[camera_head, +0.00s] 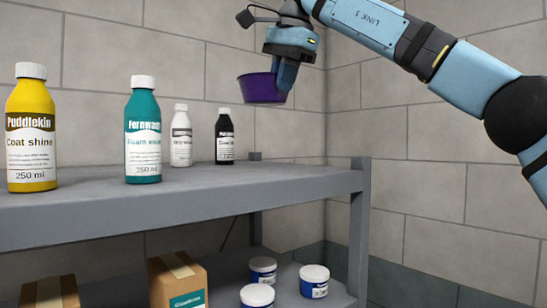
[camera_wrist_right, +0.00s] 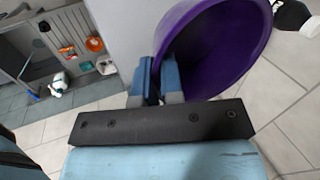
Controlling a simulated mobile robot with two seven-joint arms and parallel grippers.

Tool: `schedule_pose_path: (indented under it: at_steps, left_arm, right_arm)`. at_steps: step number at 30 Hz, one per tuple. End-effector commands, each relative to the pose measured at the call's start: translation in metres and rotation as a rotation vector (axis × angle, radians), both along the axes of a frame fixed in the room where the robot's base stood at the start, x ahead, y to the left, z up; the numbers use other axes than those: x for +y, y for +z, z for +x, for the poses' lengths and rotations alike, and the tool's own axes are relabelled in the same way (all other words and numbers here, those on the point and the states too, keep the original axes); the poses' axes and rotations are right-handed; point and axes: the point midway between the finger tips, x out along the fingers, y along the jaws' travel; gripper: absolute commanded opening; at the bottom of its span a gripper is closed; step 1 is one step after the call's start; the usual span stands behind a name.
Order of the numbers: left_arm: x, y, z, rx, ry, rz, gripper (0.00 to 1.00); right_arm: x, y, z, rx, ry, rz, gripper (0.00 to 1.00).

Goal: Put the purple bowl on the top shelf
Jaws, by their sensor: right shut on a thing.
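The purple bowl (camera_head: 261,89) hangs in the air in the head view, above the right part of the grey top shelf (camera_head: 290,184). My right gripper (camera_head: 287,76) is shut on the bowl's rim at its right side. In the right wrist view the bowl (camera_wrist_right: 228,45) fills the upper right, with its rim between the two blue fingers (camera_wrist_right: 158,85). The bowl looks roughly upright, with clear space between it and the shelf surface. My left gripper is in neither view.
On the top shelf stand a yellow bottle (camera_head: 31,130), a teal bottle (camera_head: 142,135), a white bottle (camera_head: 181,140) and a black bottle (camera_head: 224,140). The right end of the shelf is bare. Below are cardboard boxes (camera_head: 178,284) and white-lidded tubs (camera_head: 314,282). A tiled wall stands behind.

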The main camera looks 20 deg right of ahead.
Motion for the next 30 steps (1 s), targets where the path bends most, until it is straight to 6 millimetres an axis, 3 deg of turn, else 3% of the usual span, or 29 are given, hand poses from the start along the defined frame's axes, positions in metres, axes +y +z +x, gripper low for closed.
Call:
schedule_pose_path:
  at_steps: [3,10,24,30]
  left_arm:
    - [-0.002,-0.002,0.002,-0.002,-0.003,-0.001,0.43]
    - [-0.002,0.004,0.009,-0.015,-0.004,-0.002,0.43]
    - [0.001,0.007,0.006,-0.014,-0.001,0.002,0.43]
    - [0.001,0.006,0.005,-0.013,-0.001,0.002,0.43]
  right_arm:
    - [-0.001,-0.034,0.0,0.002,0.001,-0.004,0.0]
    - [-0.001,-0.084,0.0,0.002,0.0,-0.001,0.0]
    - [-0.001,-0.134,0.0,0.0,-0.001,-0.001,0.0]
    - [0.0,-0.136,0.0,-0.001,-0.001,0.001,0.0]
